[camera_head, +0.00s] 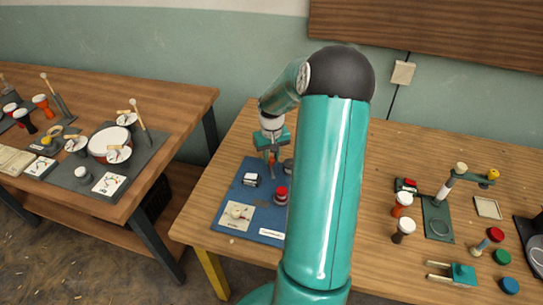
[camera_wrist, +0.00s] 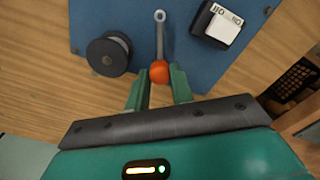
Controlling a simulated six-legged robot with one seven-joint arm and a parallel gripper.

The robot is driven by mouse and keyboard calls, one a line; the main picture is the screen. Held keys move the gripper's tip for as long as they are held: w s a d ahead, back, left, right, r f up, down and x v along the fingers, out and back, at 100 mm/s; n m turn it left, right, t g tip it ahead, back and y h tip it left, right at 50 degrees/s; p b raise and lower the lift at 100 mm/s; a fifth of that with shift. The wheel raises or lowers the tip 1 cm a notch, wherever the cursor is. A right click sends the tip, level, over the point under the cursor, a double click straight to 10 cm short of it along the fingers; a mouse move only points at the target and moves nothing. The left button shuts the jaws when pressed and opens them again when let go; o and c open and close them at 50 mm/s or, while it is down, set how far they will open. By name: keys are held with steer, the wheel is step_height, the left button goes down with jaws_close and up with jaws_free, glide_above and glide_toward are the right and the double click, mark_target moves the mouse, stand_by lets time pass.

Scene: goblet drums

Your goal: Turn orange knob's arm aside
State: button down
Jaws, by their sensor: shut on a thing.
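The orange knob (camera_wrist: 159,71) sits at the near end of a thin grey arm (camera_wrist: 160,40) on the blue board (camera_wrist: 185,60). In the wrist view the arm runs straight away from my gripper and ends in a small ring. My gripper (camera_wrist: 159,84) has its two green fingers on either side of the knob, shut on it. In the head view my gripper (camera_head: 271,158) reaches down at the far edge of the blue board (camera_head: 229,206), and the knob is small there. Part of the board is hidden behind my arm.
A dark spool-like part (camera_wrist: 108,54) stands left of the grey arm in the wrist view. A white-topped block (camera_wrist: 220,22) stands right of it. A red-topped drum (camera_head: 281,195) and a cream plate (camera_head: 236,215) are on the board. Other drums crowd the left table (camera_head: 183,100).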

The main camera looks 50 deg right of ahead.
mark_target(272, 159)
steer(key=shift+m, duration=0.4)
steer(key=m, duration=0.2)
steer(key=shift+m, duration=0.4)
steer(key=m, duration=0.4)
steer(key=shift+m, duration=0.3)
steer(key=m, duration=0.3)
steer(key=shift+m, duration=0.3)
steer(key=m, duration=0.4)
steer(key=c, duration=1.2)
jaws_free()
steer(key=shift+r, duration=0.15)
step_height(272, 159, up, 14)
steer(key=shift+f, duration=0.2)
